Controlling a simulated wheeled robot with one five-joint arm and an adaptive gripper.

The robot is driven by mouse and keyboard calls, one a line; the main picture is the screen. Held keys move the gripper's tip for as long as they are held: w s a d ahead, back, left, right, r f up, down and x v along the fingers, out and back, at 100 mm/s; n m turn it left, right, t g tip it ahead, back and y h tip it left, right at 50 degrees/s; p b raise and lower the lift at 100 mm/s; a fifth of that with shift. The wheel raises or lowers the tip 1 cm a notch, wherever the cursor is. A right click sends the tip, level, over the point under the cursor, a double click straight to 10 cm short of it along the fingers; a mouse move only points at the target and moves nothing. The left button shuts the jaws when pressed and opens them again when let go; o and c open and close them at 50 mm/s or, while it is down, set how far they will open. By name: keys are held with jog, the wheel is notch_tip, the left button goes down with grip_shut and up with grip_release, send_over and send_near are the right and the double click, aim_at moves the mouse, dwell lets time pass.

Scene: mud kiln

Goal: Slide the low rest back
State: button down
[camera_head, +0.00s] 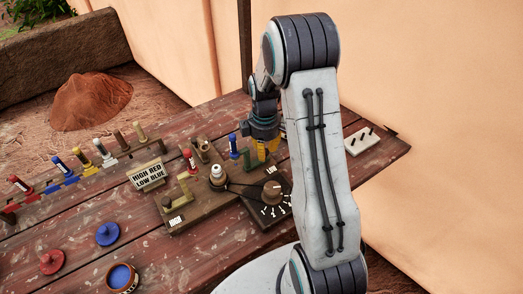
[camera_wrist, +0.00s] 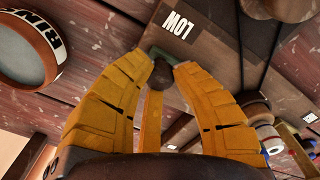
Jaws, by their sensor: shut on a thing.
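My gripper (camera_head: 265,152), with yellow fingers, is over the far right part of the wooden fixture (camera_head: 198,213). In the wrist view its fingertips (camera_wrist: 163,66) are closed on a small dark round knob (camera_wrist: 160,76). I take the knob to be part of the low rest. A greenish edge shows just beyond the knob, beside a dark wooden piece with a white LOW label (camera_wrist: 178,36). The rest of this part is hidden by the fingers and, in the head view, by my arm. A blue-topped peg (camera_head: 233,143) stands just left of the gripper.
A "HIGH RED LOW BLUE" sign (camera_head: 149,177), a red-topped peg (camera_head: 190,160), a white-topped spindle (camera_head: 217,174) and a dial (camera_head: 271,193) crowd the fixture. A labelled round container (camera_wrist: 42,48) is left in the wrist view.

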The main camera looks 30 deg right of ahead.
jog(key=c, duration=1.5)
grip_release()
jog(key=shift+d+f, duration=0.1)
jog(key=o, duration=0.3)
jog(key=shift+d, duration=0.15)
jog(key=shift+o, duration=1.1)
notch_tip(320, 180, up, 12)
